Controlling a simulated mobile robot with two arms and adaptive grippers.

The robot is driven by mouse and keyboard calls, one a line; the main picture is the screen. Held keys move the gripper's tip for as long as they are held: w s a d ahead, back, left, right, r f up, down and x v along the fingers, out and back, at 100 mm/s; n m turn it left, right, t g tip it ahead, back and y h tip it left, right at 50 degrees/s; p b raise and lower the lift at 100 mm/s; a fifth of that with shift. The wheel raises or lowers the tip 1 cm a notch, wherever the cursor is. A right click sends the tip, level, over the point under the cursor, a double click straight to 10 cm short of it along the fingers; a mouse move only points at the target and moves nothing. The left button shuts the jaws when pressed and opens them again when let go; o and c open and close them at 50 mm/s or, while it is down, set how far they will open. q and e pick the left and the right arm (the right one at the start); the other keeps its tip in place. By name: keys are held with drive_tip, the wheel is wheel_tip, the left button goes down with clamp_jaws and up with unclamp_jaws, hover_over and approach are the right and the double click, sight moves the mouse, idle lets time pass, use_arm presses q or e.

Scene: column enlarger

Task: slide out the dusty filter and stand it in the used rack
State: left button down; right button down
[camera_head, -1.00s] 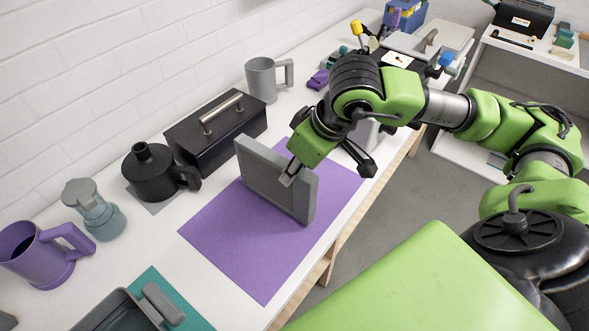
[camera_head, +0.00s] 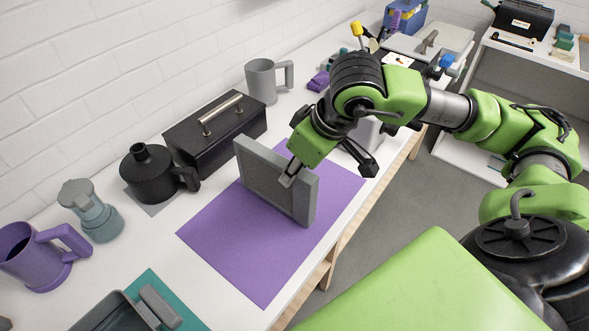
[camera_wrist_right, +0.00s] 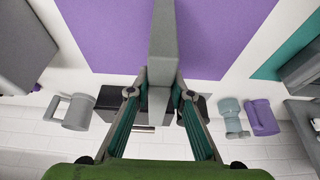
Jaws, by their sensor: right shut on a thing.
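A flat grey framed panel (camera_head: 262,178), which looks like the filter, stands upright on edge at the purple mat (camera_head: 235,238). I cannot tell whether its lower edge touches the mat. My right gripper (camera_head: 291,178) is shut on the panel's edge. In the right wrist view, the panel's grey edge (camera_wrist_right: 162,45) runs between the two fingers of the right gripper (camera_wrist_right: 160,93). A grey block (camera_head: 368,133) is partly hidden behind my right arm. I cannot make out which thing is the used rack. My left gripper is not in view.
A black box with a handle (camera_head: 212,138), a black pot (camera_head: 150,175) and a grey mug (camera_head: 262,80) stand behind the mat. A moka pot (camera_head: 92,210), a purple mug (camera_head: 40,256) and a dark grey tray (camera_head: 112,312) are at left. The mat's front part is clear.

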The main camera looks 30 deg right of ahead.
drive_tip(key=shift+f+b, duration=0.6)
drive_tip(key=shift+b, duration=0.15)
idle(0.7)
drive_tip(key=c, duration=1.7)
unclamp_jaws()
drive_tip(key=shift+r, duration=0.1)
drive_tip(key=shift+p+v, duration=1.7)
drive_tip(key=shift+v, duration=2.2)
drive_tip(key=shift+s+d+r, duration=0.1)
drive_tip(key=v, duration=1.1)
drive_tip(key=shift+s+d+r, duration=0.1)
drive_tip(key=shift+s+r, duration=0.05)
drive_tip(key=shift+r, duration=0.2)
